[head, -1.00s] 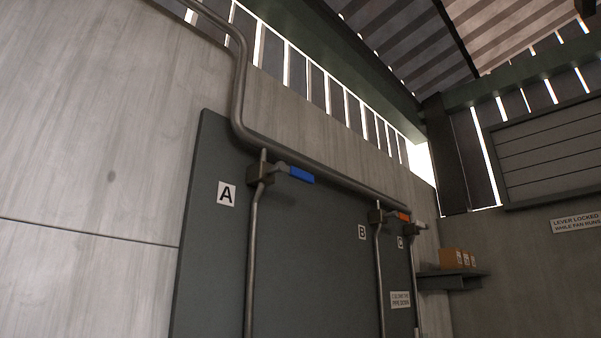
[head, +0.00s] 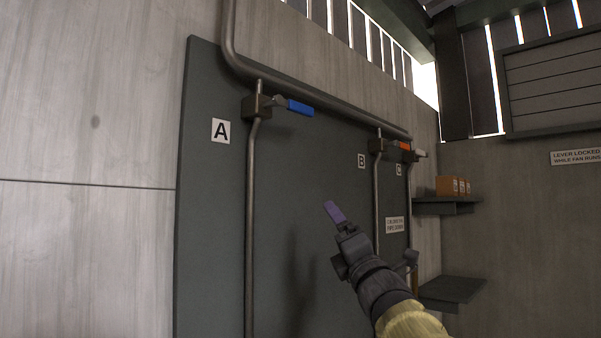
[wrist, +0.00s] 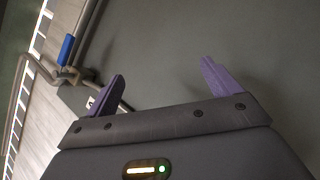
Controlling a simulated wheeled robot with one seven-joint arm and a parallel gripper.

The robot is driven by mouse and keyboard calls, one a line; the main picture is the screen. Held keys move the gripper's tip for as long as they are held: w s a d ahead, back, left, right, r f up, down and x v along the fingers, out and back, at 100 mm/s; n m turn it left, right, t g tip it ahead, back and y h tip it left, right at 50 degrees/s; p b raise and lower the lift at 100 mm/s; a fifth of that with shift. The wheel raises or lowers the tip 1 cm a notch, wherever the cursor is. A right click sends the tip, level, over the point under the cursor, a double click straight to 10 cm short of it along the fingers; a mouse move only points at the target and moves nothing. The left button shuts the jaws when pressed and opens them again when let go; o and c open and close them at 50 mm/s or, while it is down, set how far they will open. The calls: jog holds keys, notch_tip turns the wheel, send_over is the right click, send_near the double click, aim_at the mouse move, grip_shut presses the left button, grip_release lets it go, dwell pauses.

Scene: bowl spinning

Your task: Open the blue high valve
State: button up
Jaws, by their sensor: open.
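The blue valve handle (head: 300,107) sits high on the vertical pipe beside the letter A sign (head: 221,131), at the left of the dark panel. The handle points out to the right from its valve body (head: 257,106). In the wrist view the blue handle (wrist: 67,49) shows at upper left, tilted. My gripper (head: 334,212) is below and to the right of the handle, apart from it. In the wrist view its two purple fingers (wrist: 162,85) are spread wide with nothing between them.
An orange valve handle (head: 404,146) is by the B sign (head: 361,161), and a pale one (head: 420,154) by the C sign (head: 398,170). A shelf (head: 447,207) with boxes (head: 453,187) and a lower shelf (head: 452,290) are at right. The panel (head: 310,170) between pipes A and B is bare.

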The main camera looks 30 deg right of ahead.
aim_at(303, 106)
jog(key=s+a+r+n+y, duration=0.1)
jog(key=s+r+n+y, duration=0.3)
jog(key=r+n+y, duration=0.2)
jog(key=s+a+r+n+t+y+p, duration=0.1)
jog(key=s+r+n+y, duration=0.4)
jog(key=n, duration=0.6)
notch_tip(303, 106, up, 2)
jog(key=shift+a+r+y, duration=0.15)
jog(key=shift+a+y, duration=0.25)
jog(key=shift+a, duration=0.2)
jog(key=shift+w, duration=0.1)
jog(key=p+x, duration=1.2)
jog(key=x, duration=0.4)
jog(key=shift+r+p, duration=0.25)
jog(key=shift+p, duration=0.05)
jog(key=shift+w+a+r+p, duration=0.15)
jog(key=shift+w+r+p, duration=0.2)
jog(key=shift+w, duration=0.1)
jog(key=shift+f, duration=0.1)
jog(key=shift+c, duration=0.2)
